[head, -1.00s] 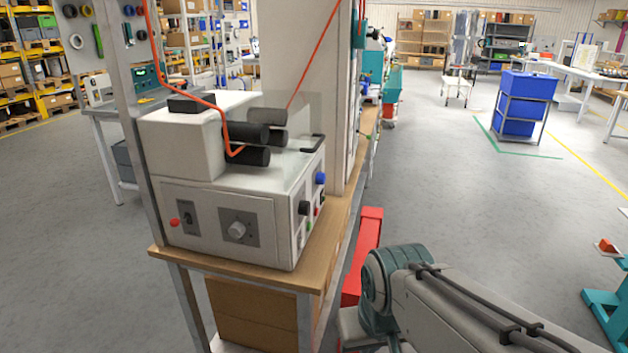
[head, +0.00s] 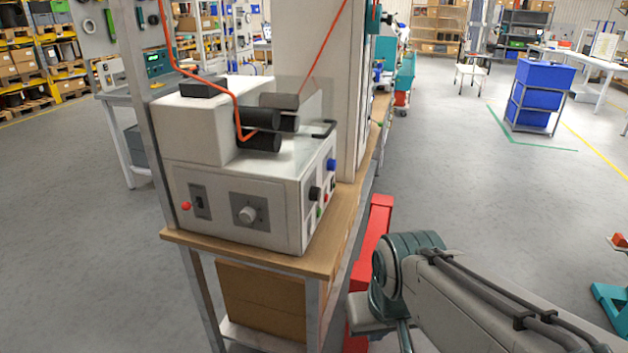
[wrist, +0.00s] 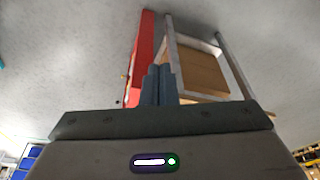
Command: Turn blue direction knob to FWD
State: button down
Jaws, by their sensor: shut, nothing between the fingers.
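The blue knob (head: 332,165) sits on the right-hand side face of the white cable machine (head: 270,185), near its upper edge. Its marking and setting are too small to read. A black knob (head: 315,193) is lower on the same face, with small green and red buttons near it. In the wrist view my gripper (wrist: 159,72) has its two fingers together, with nothing between them. It points towards the floor area by the bench legs, away from the knob. In the head view my arm is at the lower right and the fingers are not visible.
The machine stands on a wooden-topped bench (head: 335,245) with metal legs. A red box-like object (head: 376,222) stands on the floor beside the bench, close to my arm. A cardboard box (head: 262,300) is under the bench top. The floor to the right is mostly clear.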

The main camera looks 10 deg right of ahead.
aim_at(331, 164)
jog(key=z, duration=0.1)
jog(key=i, duration=1.05)
